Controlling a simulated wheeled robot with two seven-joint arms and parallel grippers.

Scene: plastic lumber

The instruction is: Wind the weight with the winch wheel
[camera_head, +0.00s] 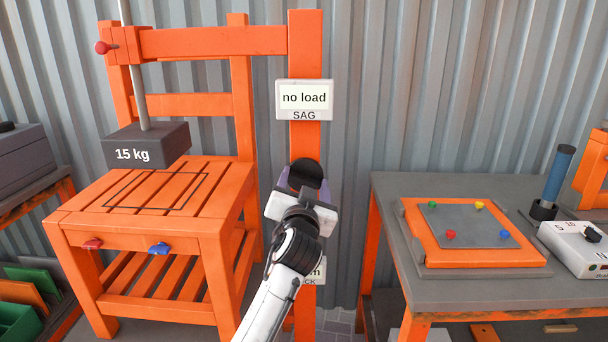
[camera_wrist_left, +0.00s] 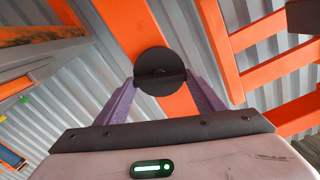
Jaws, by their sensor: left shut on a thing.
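The winch wheel (camera_head: 306,167) is a black disc on the orange post, partly hidden behind my left gripper (camera_head: 303,186). In the left wrist view, the wheel (camera_wrist_left: 159,65) sits between the purple fingertips of my left gripper (camera_wrist_left: 160,79). The fingers are shut on the wheel at its raised cross bar. The dark grey weight (camera_head: 172,147), marked 15 kg, hangs from a grey rod above the slatted orange bench (camera_head: 205,228), apart from its seat. My right gripper is in neither view.
A sign (camera_head: 304,101) on the post reads "no load" over "SAG". A lower sign (camera_head: 318,271) is mostly hidden by my arm. A red knob (camera_head: 102,48) is on the frame. A grey table (camera_head: 400,190) with an orange tray (camera_head: 466,257) stands right.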

